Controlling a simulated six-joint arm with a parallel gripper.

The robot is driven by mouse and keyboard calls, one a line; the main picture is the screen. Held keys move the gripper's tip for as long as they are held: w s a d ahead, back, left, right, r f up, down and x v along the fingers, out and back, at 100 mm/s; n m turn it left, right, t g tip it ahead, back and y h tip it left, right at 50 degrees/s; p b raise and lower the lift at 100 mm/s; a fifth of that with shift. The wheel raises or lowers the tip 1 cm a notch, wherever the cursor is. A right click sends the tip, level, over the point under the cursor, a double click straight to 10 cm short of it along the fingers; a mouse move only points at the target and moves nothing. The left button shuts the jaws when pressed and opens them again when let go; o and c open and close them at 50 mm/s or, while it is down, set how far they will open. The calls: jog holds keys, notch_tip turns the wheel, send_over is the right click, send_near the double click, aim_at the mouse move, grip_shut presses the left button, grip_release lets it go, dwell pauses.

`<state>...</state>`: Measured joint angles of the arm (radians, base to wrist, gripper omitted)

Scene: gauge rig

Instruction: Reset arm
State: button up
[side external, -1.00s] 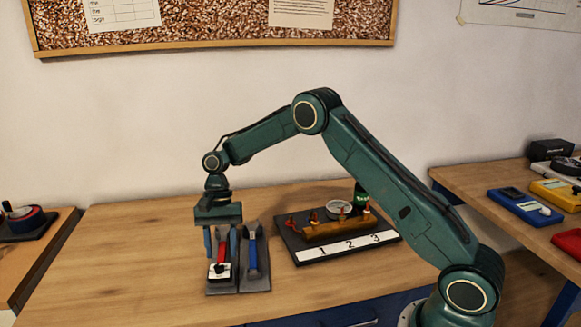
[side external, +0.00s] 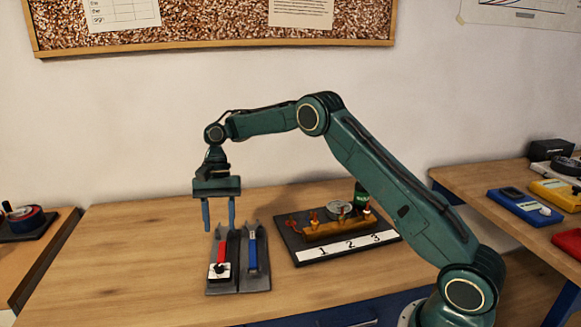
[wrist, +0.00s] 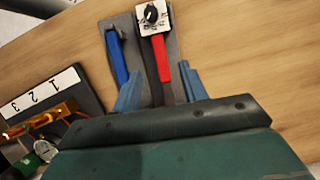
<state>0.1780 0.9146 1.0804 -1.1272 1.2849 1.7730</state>
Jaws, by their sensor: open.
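My gripper (side external: 219,215) is open and empty, with its two blue fingers pointing down above the far end of a grey holder (side external: 240,287).
A dark board (side external: 290,235) labelled 1, 2, 3 carries a brass manifold (side external: 335,231), a round gauge (side external: 338,208) and a green part (side external: 361,196), right of the holder. The left of the table (side external: 140,260) is clear. Side benches stand at both edges.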

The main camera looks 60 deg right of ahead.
jog(key=shift+r, duration=0.1)
dwell(0.5)
jog(key=s+a+r+n+t, duration=0.2)
jog(key=s+r+n, duration=0.1)
jog(key=s+r, duration=0.55)
jog(key=s+a+r+n+t, duration=0.2)
jog(key=s+r, duration=0.5)
jog(key=r, duration=0.3)
jog(key=s+d+f+n+t+h, duration=0.1)
jog(key=s+d+n+t, duration=0.1)
jog(key=s, duration=0.7)
jog(key=s+d+f+n+t+h, duration=0.2)
jog(key=s+d+n, duration=0.1)
jog(key=s, duration=0.7)
jog(key=shift+s+d, duration=0.15)
jog(key=shift+s, duration=0.1)
